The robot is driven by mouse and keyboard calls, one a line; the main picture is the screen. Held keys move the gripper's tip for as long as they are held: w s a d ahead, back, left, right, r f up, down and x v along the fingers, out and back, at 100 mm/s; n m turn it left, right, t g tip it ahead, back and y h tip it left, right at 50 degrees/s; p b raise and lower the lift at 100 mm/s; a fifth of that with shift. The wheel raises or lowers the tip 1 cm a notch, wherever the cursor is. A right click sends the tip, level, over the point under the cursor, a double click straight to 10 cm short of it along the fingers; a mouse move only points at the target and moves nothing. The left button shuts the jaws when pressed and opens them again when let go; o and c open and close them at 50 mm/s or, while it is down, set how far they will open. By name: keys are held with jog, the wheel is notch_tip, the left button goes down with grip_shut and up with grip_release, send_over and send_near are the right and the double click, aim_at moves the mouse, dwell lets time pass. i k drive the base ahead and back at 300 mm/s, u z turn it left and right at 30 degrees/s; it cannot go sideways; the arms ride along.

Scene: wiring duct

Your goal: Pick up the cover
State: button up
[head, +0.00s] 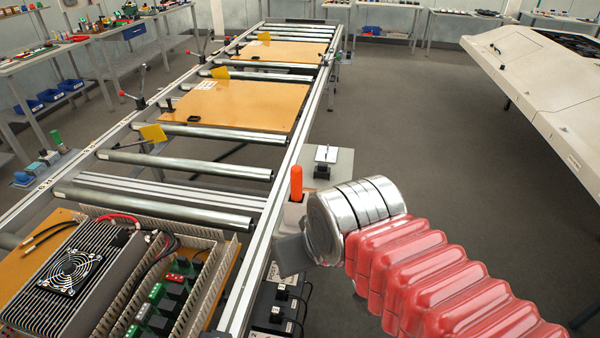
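Slotted grey wiring duct (215,279) runs around the parts on an orange panel at the lower left. Its channels look open from above, with wires and terminal blocks showing inside. I cannot pick out a loose cover for certain. My gripper (291,254) is at the end of my red-sleeved arm, just right of the conveyor's right rail and apart from the duct. It is mostly hidden behind my silver wrist, and its fingertips do not show clearly. I cannot tell whether it is open or holds anything.
A roller conveyor (190,174) runs away from me, carrying bare orange boards (240,103) farther back. An orange upright piece (296,183) stands beside the right rail near my wrist. A big white panel (535,85) is at the right. Grey floor (420,130) between is clear.

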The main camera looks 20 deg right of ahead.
aim_at(321, 170)
jog(key=u, duration=4.4)
jog(key=k, duration=0.95)
jog(key=u, duration=0.1)
